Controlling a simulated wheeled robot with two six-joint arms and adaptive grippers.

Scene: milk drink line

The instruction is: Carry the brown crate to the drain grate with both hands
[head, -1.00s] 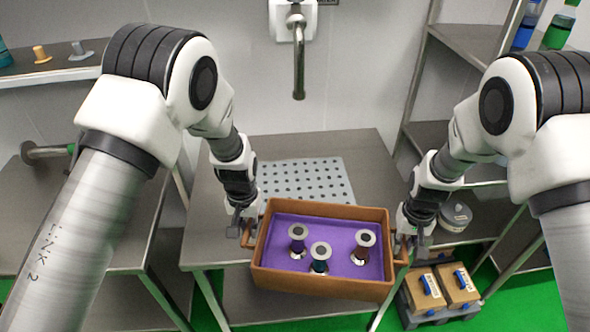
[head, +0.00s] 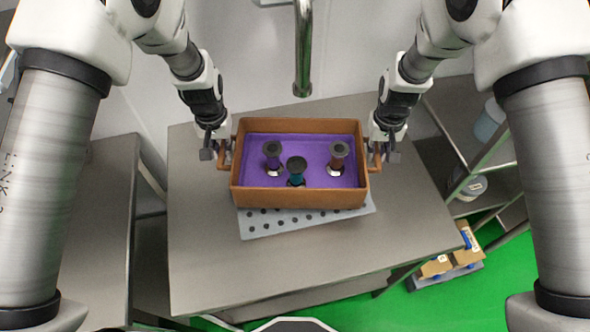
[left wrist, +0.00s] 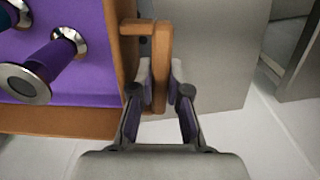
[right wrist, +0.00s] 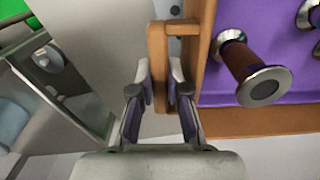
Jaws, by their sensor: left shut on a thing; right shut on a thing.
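The brown crate (head: 300,197) has a purple lining and holds three spool-shaped parts with metal flanges. In the head view it is over the grey drain grate (head: 262,228), covering most of it; the front strip of the grate, with dark holes, shows below the crate. I cannot tell whether the crate touches the grate. My left gripper (head: 222,160) is shut on the crate's left handle, a brown bar (left wrist: 162,65). My right gripper (head: 379,160) is shut on the right handle (right wrist: 157,60). The crate looks about level.
A steel table (head: 215,270) bears the grate, with bare room in front and at both sides. A tap pipe (head: 303,50) hangs down behind the crate. A shelf rack stands at the right, with boxes (head: 437,266) low on the green floor.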

